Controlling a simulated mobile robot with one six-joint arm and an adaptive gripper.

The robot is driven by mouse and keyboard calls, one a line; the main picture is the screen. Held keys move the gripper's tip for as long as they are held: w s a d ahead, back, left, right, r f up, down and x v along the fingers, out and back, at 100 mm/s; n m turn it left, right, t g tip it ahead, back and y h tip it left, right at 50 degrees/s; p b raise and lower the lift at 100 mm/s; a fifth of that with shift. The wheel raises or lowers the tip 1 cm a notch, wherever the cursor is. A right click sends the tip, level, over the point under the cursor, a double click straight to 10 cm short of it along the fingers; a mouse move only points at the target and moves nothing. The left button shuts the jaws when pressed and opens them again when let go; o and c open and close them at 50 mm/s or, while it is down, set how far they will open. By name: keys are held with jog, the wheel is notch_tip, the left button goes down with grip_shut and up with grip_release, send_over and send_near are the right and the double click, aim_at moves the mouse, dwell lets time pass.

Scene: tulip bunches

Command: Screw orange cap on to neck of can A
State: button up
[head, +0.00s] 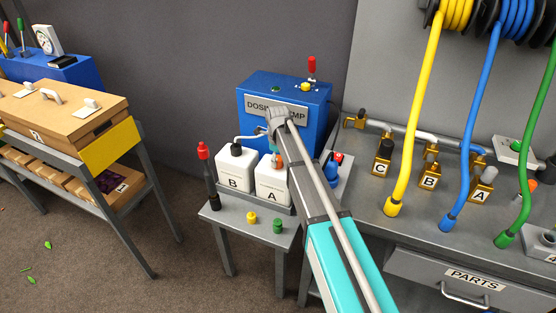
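Can A (271,188) is a white can standing on the small grey table, in front of the blue dosing pump (257,88). An orange cap (279,161) shows at the top of can A, by its neck. I cannot tell whether it sits on the neck or just above it. My gripper (275,148) is over can A, reaching down from my wrist in front of the pump. My arm covers part of it and can A's right side. The fingers are too small and hidden to show whether they grip the cap.
Can B (234,172), with a dark cap and hose, stands close left of can A. A yellow cap (252,217) and a green cap (278,225) stand at the table's front. A red-topped black tool (204,155) is at the left edge. Hoses hang over the right bench (420,232).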

aim_at(278, 158)
jog(key=o, duration=0.5)
jog(key=shift+r, duration=0.15)
jog(key=shift+r+p, duration=2.35)
jog(key=shift+p, duration=0.15)
